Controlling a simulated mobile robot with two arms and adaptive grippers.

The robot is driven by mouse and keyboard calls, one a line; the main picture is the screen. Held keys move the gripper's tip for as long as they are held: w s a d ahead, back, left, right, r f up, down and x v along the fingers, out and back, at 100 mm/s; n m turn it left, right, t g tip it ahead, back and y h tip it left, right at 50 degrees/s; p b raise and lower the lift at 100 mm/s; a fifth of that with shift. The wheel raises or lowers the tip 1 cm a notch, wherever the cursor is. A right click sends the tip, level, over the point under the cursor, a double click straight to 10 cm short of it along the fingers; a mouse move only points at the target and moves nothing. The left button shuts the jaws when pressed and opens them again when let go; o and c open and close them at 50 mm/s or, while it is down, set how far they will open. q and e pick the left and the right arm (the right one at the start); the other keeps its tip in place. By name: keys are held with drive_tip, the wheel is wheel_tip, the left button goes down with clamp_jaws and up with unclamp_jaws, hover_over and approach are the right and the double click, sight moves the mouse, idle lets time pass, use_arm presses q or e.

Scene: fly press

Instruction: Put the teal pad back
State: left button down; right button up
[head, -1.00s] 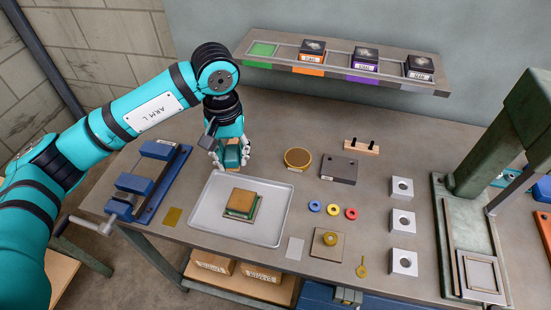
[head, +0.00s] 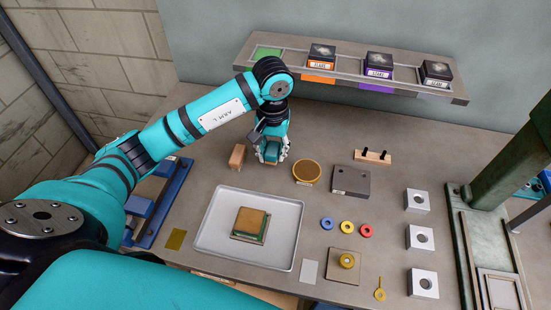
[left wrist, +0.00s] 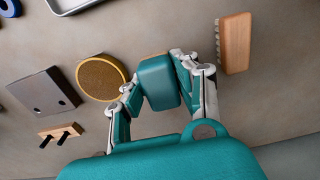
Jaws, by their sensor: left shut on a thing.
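My left gripper (head: 271,152) is shut on the teal pad (left wrist: 158,82), low over or at the bench behind the tray. In the left wrist view the pad is a rounded teal block between the two fingers, with a thin tan edge at its far side. In the head view the fingers partly hide the pad (head: 271,150). I cannot tell whether its underside touches the bench. The green spot (head: 267,53) on the back shelf (head: 450,94) is empty. My right gripper is not in view.
A wooden brush (head: 237,157) stands left of the gripper, and a round gold-rimmed disc (head: 307,172) stands right. In front is a grey tray (head: 207,235) holding a wood-topped block (head: 250,222). Black-topped boxes fill the other shelf spots. A green press (head: 500,170) stands right.

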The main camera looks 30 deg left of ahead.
sight(273, 169)
use_arm(q)
wheel_tip(273, 169, down, 4)
drive_tip(key=shift+p, duration=0.55)
drive_tip(key=shift+f, duration=0.2)
drive_tip(key=shift+f, duration=0.1)
drive_tip(key=shift+f+b, duration=0.1)
drive_tip(key=shift+b, duration=0.2)
drive_tip(key=c, duration=1.5)
unclamp_jaws()
drive_tip(key=o, duration=0.5)
